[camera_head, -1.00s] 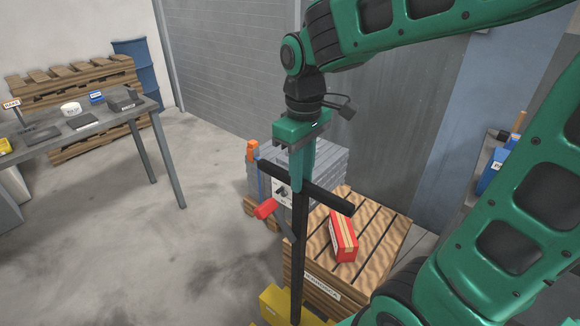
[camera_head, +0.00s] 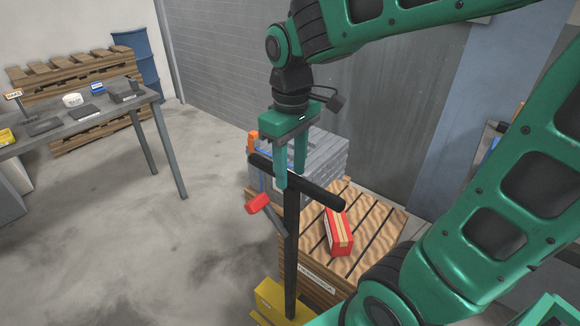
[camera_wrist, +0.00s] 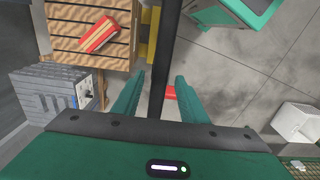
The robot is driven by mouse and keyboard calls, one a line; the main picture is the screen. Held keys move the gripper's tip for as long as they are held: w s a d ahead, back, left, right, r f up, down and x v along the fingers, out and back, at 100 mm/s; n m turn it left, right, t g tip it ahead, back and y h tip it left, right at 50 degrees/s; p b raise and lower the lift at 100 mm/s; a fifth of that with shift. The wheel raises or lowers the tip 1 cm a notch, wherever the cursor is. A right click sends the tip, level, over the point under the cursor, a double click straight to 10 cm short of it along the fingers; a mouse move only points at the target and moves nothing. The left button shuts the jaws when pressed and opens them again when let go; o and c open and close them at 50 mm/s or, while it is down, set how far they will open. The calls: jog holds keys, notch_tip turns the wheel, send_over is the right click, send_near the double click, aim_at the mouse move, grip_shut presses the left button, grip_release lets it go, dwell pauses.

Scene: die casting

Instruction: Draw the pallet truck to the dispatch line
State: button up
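The pallet truck shows a yellow body (camera_head: 268,298) at the bottom of the head view. Its black tiller (camera_head: 291,255) rises to a black crossbar (camera_head: 322,194), with a red-ended lever (camera_head: 257,204) beside it. A loaded wooden pallet (camera_head: 372,235) with a red box (camera_head: 339,232) stands beside the truck. My gripper (camera_head: 290,180) points down at the crossbar, with one finger in front of it and one behind. In the wrist view the fingers (camera_wrist: 157,82) are apart, with the tiller between them; I cannot tell whether they touch it. I cannot make out a dispatch line.
A table (camera_head: 75,129) with small items is at the left, with stacked pallets (camera_head: 72,78) and a blue barrel (camera_head: 136,58) behind. The floor between table and truck is clear.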

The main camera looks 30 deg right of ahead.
notch_tip(320, 180, up, 11)
jog(key=shift+f, duration=0.15)
dwell(0.5)
dwell(0.4)
jog(key=s+d+f+m, duration=1)
jog(key=s+d+f, duration=0.4)
jog(key=s+d, duration=0.1)
jog(key=shift+m, duration=0.4)
jog(key=shift+w+f, duration=0.1)
